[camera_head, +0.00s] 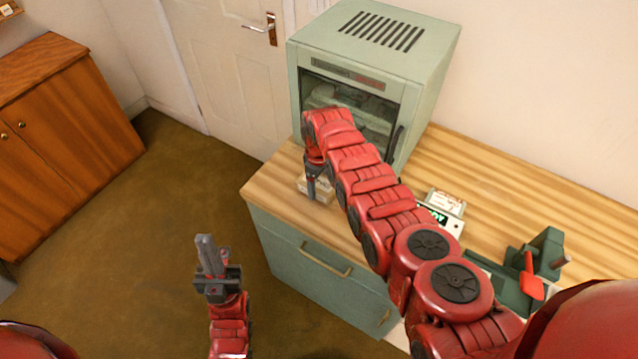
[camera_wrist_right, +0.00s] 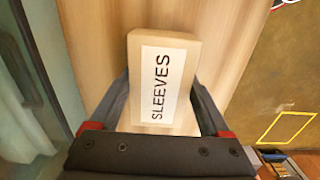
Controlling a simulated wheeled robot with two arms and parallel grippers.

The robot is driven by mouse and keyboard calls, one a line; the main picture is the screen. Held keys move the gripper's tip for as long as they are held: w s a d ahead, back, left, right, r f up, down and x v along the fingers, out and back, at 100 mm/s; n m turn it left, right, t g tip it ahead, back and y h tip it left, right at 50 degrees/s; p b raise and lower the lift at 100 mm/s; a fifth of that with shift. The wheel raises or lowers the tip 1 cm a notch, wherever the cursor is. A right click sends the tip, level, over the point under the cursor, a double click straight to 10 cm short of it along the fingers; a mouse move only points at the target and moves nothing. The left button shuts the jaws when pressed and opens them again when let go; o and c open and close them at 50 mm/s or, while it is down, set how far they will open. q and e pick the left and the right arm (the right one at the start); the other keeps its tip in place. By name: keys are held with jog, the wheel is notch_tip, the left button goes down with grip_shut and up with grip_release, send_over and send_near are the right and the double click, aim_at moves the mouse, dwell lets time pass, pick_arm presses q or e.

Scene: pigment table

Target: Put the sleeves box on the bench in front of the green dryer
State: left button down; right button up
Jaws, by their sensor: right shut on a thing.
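The sleeves box (camera_wrist_right: 150,39) is a small tan box with a white label reading SLEEVES. My right gripper (camera_wrist_right: 162,98) is shut on it, one finger along each side. In the head view the box (camera_head: 325,190) shows partly beneath my right gripper (camera_head: 317,182), over the bench's left end in front of the dryer. I cannot tell whether it touches the wood. The green dryer (camera_head: 430,50) stands at the back of the bench (camera_head: 505,170), its glass door partly hidden by my right arm. My left gripper (camera_head: 207,243) is empty, its fingers together, over the floor.
A small white and green package (camera_head: 447,203) and a dark green tool with a red lever (camera_head: 532,285) are on the bench to the right. The bench's left and front edges drop to brown floor (camera_head: 160,220). A wooden cabinet (camera_head: 75,130) stands at far left.

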jog(key=shift+f, duration=0.35)
jog(key=shift+f, duration=0.15)
jog(key=o, duration=1.3)
